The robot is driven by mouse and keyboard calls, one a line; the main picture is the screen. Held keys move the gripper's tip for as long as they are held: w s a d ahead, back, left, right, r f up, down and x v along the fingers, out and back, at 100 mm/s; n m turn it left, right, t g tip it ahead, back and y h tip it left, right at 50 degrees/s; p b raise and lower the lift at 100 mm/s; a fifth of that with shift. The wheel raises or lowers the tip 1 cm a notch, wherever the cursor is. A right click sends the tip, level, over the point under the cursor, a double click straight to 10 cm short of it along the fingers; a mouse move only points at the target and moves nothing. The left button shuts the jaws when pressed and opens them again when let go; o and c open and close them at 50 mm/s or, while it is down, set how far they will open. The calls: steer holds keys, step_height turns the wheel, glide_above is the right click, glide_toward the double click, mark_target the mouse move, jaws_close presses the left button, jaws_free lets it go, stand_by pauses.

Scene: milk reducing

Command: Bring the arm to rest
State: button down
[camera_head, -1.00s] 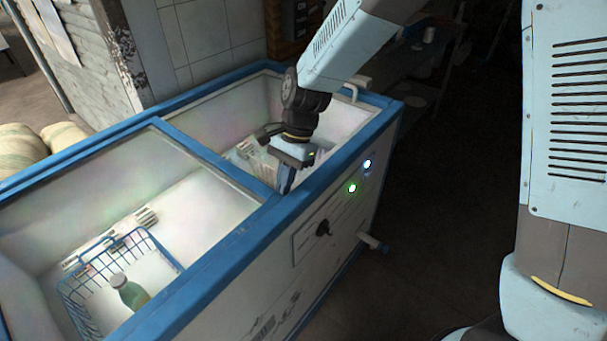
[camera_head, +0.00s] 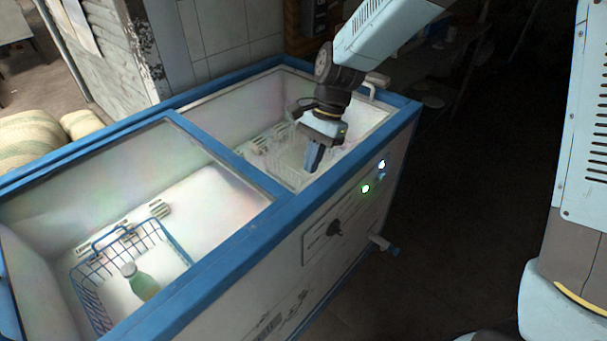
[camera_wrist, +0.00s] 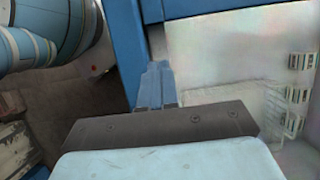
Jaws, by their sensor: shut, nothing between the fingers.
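My gripper (camera_head: 314,158) hangs at the end of my arm over the right compartment of the chest freezer (camera_head: 232,160), close to its front blue rim. It points down and its fingers are together with nothing between them. In the wrist view the closed blue fingers (camera_wrist: 155,85) show beside the blue rim (camera_wrist: 128,40), with the white compartment to the right. Whether the fingertips are above or below rim height is hard to tell.
The left compartment holds a blue wire basket (camera_head: 88,281) with a green bottle (camera_head: 142,284) in it. Sacks (camera_head: 30,140) lie at the left. Dark floor is clear to the right.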

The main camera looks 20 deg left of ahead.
steer(key=w+d+r+n+t, duration=0.1)
steer(key=w+d+r+t, duration=0.3)
steer(key=d+r, duration=0.85)
steer(key=s+d+r+n+t, duration=0.1)
steer(key=s+d+r+t, duration=0.1)
steer(key=d, duration=0.7)
steer(key=s+d+r+n+t+h, duration=0.1)
steer(key=s+d+r, duration=0.2)
steer(key=d, duration=0.6)
steer(key=s+d+r+n+t, duration=0.1)
steer(key=s+d+r+t, duration=0.1)
steer(key=s+d, duration=0.4)
steer(key=d+r, duration=0.1)
steer(key=d, duration=0.2)
steer(key=shift+d+r+n+t+h, duration=0.2)
steer(key=shift+r+n+t+h, duration=0.1)
steer(key=shift+h, duration=0.1)
